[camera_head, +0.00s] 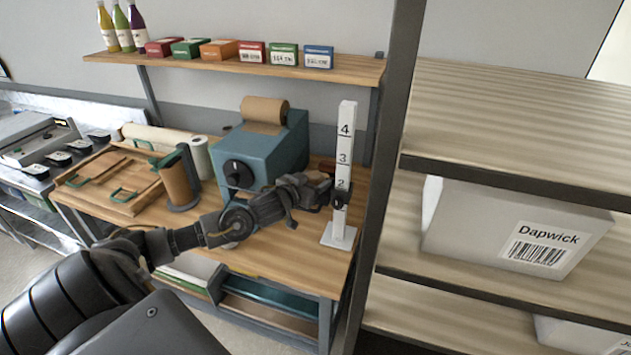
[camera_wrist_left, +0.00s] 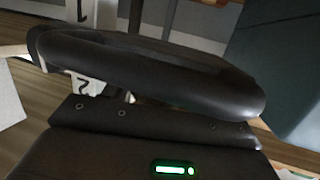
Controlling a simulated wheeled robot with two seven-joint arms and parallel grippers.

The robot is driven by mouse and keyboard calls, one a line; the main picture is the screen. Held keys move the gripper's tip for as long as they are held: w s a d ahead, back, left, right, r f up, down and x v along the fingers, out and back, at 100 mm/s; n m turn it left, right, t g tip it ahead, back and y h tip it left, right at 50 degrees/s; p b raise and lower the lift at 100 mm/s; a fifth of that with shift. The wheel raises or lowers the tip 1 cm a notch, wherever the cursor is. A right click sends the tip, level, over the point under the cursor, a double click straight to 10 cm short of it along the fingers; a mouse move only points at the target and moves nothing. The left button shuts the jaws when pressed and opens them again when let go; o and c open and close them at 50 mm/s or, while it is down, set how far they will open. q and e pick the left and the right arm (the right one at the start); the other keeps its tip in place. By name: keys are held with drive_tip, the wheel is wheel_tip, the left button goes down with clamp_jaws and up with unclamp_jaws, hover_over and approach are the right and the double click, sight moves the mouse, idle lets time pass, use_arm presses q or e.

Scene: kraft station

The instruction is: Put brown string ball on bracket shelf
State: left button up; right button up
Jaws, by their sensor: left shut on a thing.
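The bracket shelf (camera_head: 350,73) is a wooden board on the back wall, above the workbench. I cannot make out a brown string ball in either view. My left gripper (camera_head: 325,190) reaches across the bench to a white upright post (camera_head: 345,150) marked with numbers. Its fingers are shut at a black slider (camera_head: 338,199) low on that post. In the left wrist view the dark fingers (camera_wrist_left: 150,85) fill the middle, with parts of the numbered post (camera_wrist_left: 85,85) behind them; the grip itself is hidden. My right gripper is not in view.
Several bottles (camera_head: 122,30) and small boxes (camera_head: 250,52) stand on the shelf; its right end is bare. A teal machine (camera_head: 265,150) with a brown roll stands behind my arm. A dark rack upright (camera_head: 390,130) and a white "Dapwick" box (camera_head: 480,230) are at right.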

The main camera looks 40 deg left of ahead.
use_arm(q)
drive_tip(key=shift+d, duration=0.1)
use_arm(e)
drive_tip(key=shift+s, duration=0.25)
use_arm(q)
drive_tip(key=o, duration=0.7)
drive_tip(key=shift+f, duration=0.1)
drive_tip(key=shift+s, duration=0.25)
drive_tip(key=shift+s+d+r+b, duration=0.1)
drive_tip(key=shift+s+r+b, duration=0.4)
drive_tip(key=shift+s, duration=1.4)
drive_tip(key=shift+s+d+r+b, duration=0.1)
drive_tip(key=shift+s+r+b, duration=0.45)
drive_tip(key=shift+s, duration=1.3)
drive_tip(key=shift+s+d+r+b, duration=0.1)
drive_tip(key=shift+s+r+b, duration=0.4)
drive_tip(key=shift+s, duration=1.4)
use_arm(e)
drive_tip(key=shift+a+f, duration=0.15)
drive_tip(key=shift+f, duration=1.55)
use_arm(q)
drive_tip(key=shift+f, duration=0.2)
